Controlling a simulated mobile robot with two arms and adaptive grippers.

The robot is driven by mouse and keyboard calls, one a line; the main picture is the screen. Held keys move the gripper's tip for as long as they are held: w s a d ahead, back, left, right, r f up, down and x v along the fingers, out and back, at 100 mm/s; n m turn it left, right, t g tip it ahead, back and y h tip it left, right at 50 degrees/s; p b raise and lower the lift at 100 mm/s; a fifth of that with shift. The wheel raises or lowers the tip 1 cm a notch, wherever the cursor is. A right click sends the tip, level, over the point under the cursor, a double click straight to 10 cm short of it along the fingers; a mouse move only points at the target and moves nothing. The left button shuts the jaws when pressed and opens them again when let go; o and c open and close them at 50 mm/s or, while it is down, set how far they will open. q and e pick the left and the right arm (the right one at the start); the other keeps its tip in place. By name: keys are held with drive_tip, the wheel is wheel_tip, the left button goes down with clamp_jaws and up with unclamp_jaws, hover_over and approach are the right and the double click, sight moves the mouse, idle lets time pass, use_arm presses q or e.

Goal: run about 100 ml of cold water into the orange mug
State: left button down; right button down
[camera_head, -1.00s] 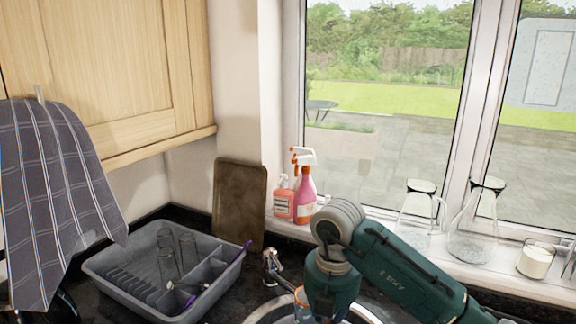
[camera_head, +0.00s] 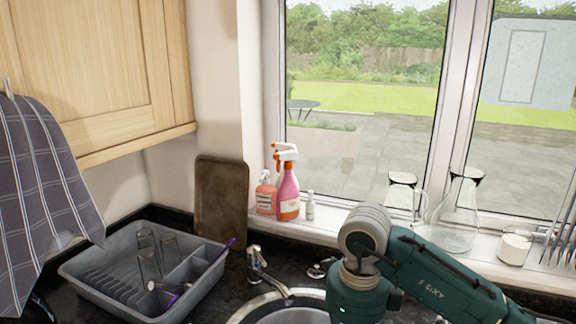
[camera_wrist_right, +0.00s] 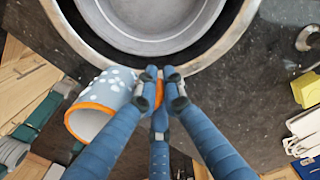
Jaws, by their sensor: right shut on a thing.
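The mug (camera_wrist_right: 108,95), blue-grey with white spots and an orange rim, shows in the right wrist view, tilted in the picture, just outside the sink's rim. My right gripper (camera_wrist_right: 160,82) is shut on its orange handle (camera_wrist_right: 158,98). The inside that shows looks pale; I cannot tell whether it holds water. In the head view, my right arm hides the mug or it lies below the frame. The chrome tap (camera_head: 264,272) stands behind the round sink (camera_head: 250,309), its spout pointing over the basin. No water stream shows. The sink basin (camera_wrist_right: 150,40) also shows in the wrist view. My left gripper is out of view.
A grey dish rack (camera_head: 85,282) with glasses stands left of the tap. A small chrome fitting (camera_head: 321,268) sits right of the tap. Spray and soap bottles (camera_head: 288,195), glass jugs (camera_head: 458,225) and a candle (camera_head: 514,246) line the windowsill. A dark board (camera_head: 221,200) leans on the wall.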

drive_tip(key=s+d+f+n+b, duration=0.1)
drive_tip(key=s+d+n, duration=0.3)
drive_tip(key=n, duration=0.9)
drive_tip(key=s+d+f+n+b, duration=0.1)
drive_tip(key=s+d+n, duration=0.3)
drive_tip(key=s+n, duration=0.3)
drive_tip(key=n, duration=0.5)
drive_tip(key=shift+f+n+h, duration=0.25)
drive_tip(key=shift+n+h, duration=0.05)
drive_tip(key=shift+n, duration=0.1)
drive_tip(key=shift+d, duration=0.1)
